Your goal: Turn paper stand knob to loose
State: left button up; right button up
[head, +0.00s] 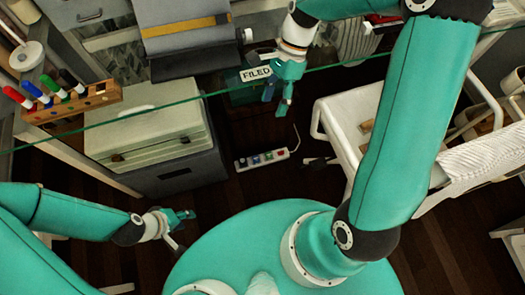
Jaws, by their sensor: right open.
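The paper stand (188,46) is at the top, a grey sloped board with a yellow band across it. A small pale knob (247,35) sticks out at its right side; its loose or tight setting cannot be told. My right gripper (276,97) is open, below and to the right of the knob and apart from it, with nothing seen between its fingers. My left gripper (181,229) is low on the left, far from the stand. Its fingers look spread and empty.
A "FILED" sign (256,73) is right beside my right gripper. A thin green edge (350,62) crosses the view. A pale case (150,125), a marker rack (72,104), a power strip (262,159) and a white cart (345,125) stand around. Dark floor shows between them.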

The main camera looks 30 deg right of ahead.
jog(key=s+a+f+n, duration=0.2)
jog(key=s+a+f, duration=0.1)
jog(key=f, duration=0.5)
jog(key=s+a+f+n+g+b, duration=0.1)
jog(key=s+a+f+n, duration=0.2)
jog(key=f, duration=0.5)
jog(key=shift+s+a, duration=0.75)
jog(key=shift+a, duration=0.15)
jog(key=shift+f, duration=0.1)
